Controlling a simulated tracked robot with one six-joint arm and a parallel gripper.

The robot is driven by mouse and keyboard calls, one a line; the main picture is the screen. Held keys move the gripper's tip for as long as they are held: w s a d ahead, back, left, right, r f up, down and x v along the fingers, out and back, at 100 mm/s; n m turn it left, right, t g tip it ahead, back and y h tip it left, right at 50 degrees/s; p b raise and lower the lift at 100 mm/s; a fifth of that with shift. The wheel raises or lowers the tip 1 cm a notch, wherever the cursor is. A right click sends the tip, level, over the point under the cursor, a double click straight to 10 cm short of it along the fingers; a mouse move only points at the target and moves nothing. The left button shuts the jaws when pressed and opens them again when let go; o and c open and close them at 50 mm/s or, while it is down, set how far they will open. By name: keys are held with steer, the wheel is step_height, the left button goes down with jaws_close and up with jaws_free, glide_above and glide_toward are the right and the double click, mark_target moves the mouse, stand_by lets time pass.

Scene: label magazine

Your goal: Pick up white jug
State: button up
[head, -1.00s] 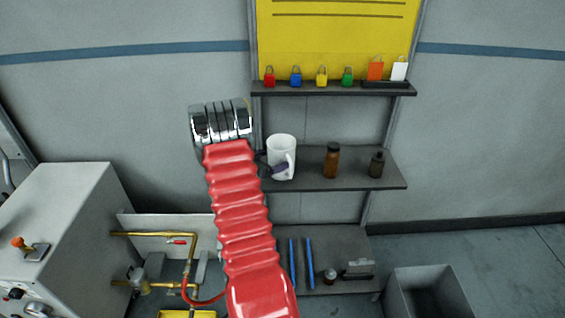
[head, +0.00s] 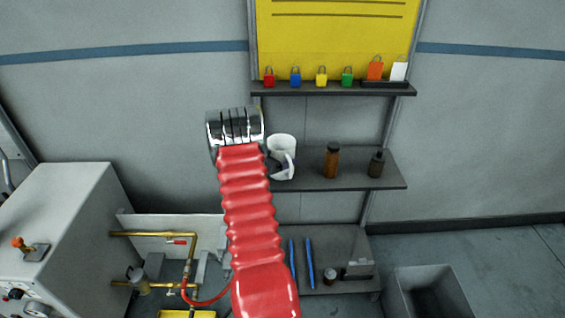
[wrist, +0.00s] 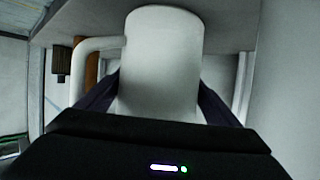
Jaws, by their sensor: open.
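The white jug (head: 283,143) stands upright at the left end of the middle shelf in the head view. In the wrist view the jug (wrist: 160,60) fills the middle, with its handle on the left. My gripper (wrist: 158,100) is open, with one dark finger on each side of the jug's body. In the head view, part of my gripper (head: 277,164) shows in front of the jug, and my red arm hides the rest. I cannot tell whether the fingers touch the jug.
A brown bottle (head: 332,160) and a smaller dark bottle (head: 376,164) stand to the right on the middle shelf (head: 355,182). Several coloured padlocks line the upper shelf (head: 330,90). A grey bin (head: 405,290) is at lower right.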

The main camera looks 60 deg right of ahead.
stand_by(0.4)
steer(key=shift+r, duration=0.15)
steer(key=c, duration=1.4)
steer(key=shift+r, duration=0.1)
step_height(320, 180, up, 10)
steer(key=shift+f, duration=0.1)
stand_by(0.3)
